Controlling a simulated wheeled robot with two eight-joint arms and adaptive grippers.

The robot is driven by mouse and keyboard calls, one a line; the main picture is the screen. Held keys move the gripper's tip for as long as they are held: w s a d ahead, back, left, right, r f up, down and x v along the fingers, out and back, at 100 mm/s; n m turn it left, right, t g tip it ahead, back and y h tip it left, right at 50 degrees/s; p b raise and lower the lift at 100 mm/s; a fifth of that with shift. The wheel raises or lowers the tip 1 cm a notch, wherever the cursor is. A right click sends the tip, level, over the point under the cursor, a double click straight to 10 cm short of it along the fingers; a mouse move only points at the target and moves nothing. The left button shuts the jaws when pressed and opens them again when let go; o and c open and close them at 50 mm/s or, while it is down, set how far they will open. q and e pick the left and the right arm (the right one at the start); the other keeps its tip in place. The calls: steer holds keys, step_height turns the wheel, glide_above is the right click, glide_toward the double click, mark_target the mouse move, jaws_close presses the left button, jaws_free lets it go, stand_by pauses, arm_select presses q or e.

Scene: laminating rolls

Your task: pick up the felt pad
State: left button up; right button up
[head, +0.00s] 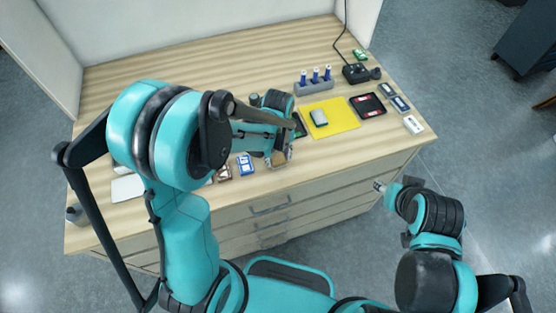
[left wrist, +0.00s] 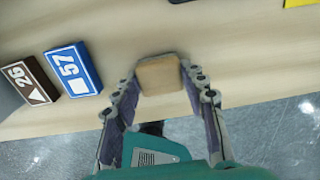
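A small tan block (left wrist: 160,75), which looks like the felt pad, sits between the fingertips of my left gripper (left wrist: 160,72) in the left wrist view. The fingertips lie close along its left and right sides; whether they press on it is unclear. In the head view the tan pad (head: 279,159) shows at the tip of my left gripper (head: 282,157), near the table's front edge. My right gripper (head: 379,186) hangs off the table's front right, pointing left, with no object visible in it; its fingers are too small to read.
A blue box marked 57 (left wrist: 73,69) and a brown box marked 26 (left wrist: 30,80) stand left of the pad.

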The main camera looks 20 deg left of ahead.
mark_target(280, 159)
arm_select(q)
steer(key=shift+r, duration=0.15)
steer(key=shift+r, duration=0.25)
steer(key=r, duration=0.1)
steer(key=r+p, duration=0.1)
steer(key=r, duration=0.2)
steer(key=shift+s+d+p, duration=0.15)
steer(key=shift+d+p, duration=0.2)
steer(key=shift+p, duration=0.05)
steer(key=s+d+r+p, duration=0.2)
steer(key=s+d+r, duration=0.2)
steer(key=d, duration=0.6)
step_height(280, 159, up, 2)
steer(key=shift+s+r, duration=0.1)
steer(key=shift+s, duration=0.05)
steer(key=shift+o, duration=0.7)
